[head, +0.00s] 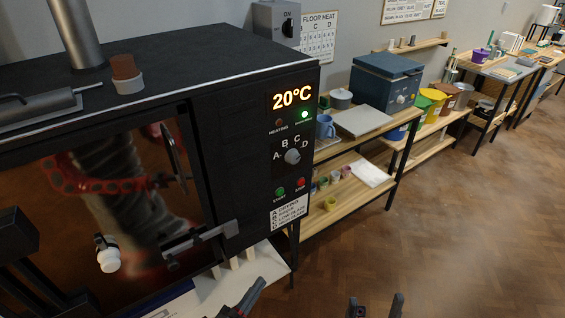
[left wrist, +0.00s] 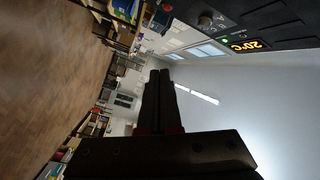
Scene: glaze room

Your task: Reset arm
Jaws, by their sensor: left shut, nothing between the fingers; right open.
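My left gripper (head: 256,287) is at the bottom of the head view, below the kiln's control panel and apart from it. In the left wrist view its two dark fingers (left wrist: 159,88) are together with nothing between them. My right gripper (head: 376,304) shows at the bottom edge, right of the left one. Its two fingertips stand apart and empty, above the wooden floor. The rest of both grippers is cut off in the head view.
A large black kiln (head: 222,60) fills the left, its display (head: 293,97) reading 20°C and a green lamp lit. Its dark door reflects a red and black arm. A latch (head: 200,240) juts out. A wooden shelf unit (head: 345,201) stands behind. The floor (head: 460,220) at right is clear.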

